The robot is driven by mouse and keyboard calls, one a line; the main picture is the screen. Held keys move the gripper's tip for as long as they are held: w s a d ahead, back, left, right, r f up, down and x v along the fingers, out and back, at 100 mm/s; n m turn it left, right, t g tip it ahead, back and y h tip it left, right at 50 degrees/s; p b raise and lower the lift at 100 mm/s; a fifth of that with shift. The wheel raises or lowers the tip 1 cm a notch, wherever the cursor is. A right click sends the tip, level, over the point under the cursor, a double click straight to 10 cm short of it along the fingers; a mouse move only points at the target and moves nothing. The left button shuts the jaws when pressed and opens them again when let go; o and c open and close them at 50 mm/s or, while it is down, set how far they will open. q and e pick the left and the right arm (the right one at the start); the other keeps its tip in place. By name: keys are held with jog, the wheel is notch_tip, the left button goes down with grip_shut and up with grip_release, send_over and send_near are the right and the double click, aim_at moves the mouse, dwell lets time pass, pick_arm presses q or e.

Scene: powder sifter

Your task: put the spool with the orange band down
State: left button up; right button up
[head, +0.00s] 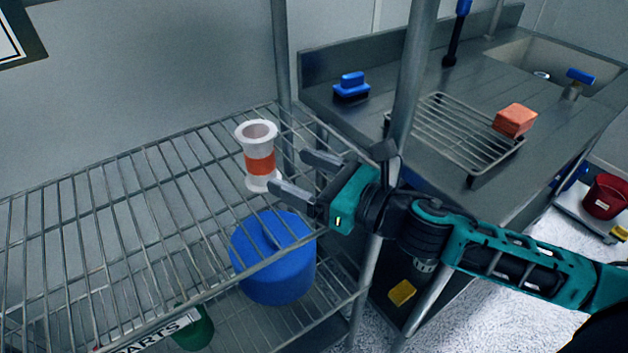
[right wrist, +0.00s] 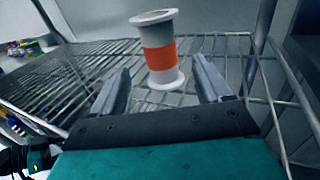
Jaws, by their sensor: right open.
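The white spool with the orange band (head: 260,166) stands upright on the wire shelf (head: 120,220), near its right end. My right gripper (head: 291,173) is open and empty, just to the right of the spool, with its fingers pointing at it. In the right wrist view the spool (right wrist: 157,50) is ahead of the two open fingers (right wrist: 162,85), roughly centred in the gap; I cannot tell whether its lower end is slightly between the tips. My left gripper is not in view.
A metal post (head: 408,85) rises beside my right arm. A blue bucket (head: 275,262) stands below the shelf. The counter behind holds a wire rack (head: 455,130), an orange sponge (head: 514,120) and a blue brush (head: 351,87). The shelf's left part is clear.

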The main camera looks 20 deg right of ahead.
jog(key=shift+v, duration=1.2)
